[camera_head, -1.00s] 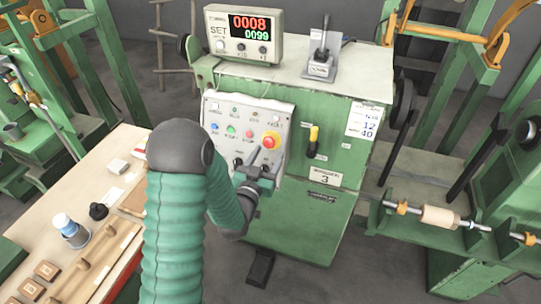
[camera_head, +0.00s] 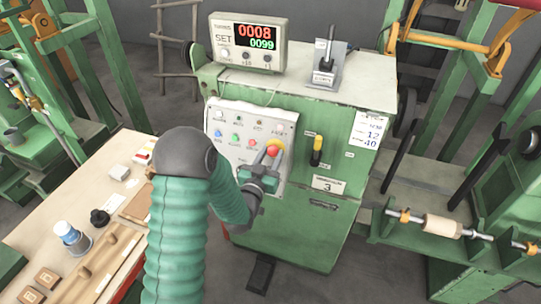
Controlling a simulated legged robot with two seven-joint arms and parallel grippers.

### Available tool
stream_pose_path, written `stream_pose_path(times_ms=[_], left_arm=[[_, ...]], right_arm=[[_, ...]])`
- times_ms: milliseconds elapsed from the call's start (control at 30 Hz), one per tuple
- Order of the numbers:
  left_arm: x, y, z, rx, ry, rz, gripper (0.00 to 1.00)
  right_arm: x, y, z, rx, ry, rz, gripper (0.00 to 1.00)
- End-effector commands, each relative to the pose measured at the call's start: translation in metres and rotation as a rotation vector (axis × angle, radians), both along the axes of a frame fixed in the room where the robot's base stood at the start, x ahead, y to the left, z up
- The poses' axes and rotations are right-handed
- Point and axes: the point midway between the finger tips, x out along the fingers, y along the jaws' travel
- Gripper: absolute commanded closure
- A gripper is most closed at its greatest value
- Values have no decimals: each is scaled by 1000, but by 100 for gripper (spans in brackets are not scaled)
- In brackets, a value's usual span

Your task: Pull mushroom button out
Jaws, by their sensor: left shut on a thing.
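The red mushroom button (camera_head: 275,145) with its yellow surround sits at the right side of the light grey control panel (camera_head: 215,150) on the green machine. My left gripper (camera_head: 272,156) reaches up to it from below, with its fingers on both sides of the red cap, shut on it. The fingers hide part of the button, so I cannot tell how far it stands out from the panel. My right gripper is not in view.
Small coloured buttons (camera_head: 235,137) sit left of the mushroom button. A yellow-black handle (camera_head: 317,151) is to its right. A counter box (camera_head: 248,42) stands on top of the machine. A wooden table (camera_head: 60,205) with small items lies at left.

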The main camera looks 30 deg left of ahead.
Motion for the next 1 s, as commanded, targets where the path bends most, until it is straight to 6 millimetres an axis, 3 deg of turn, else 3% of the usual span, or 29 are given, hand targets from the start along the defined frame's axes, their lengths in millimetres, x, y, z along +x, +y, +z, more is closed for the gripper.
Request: stream_pose_path(times_ms=[633,667,700,800,1000], left_arm=[[-7,0,2,-1,5,4,100],[-7,0,2,-2,5,4,59],[-7,0,3,-2,5,4,54],[-7,0,3,-1,3,5,42],[-6,1,3,0,2,5,42]], right_arm=[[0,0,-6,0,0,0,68],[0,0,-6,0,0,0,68],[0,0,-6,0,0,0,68],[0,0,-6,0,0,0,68],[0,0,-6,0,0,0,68]])
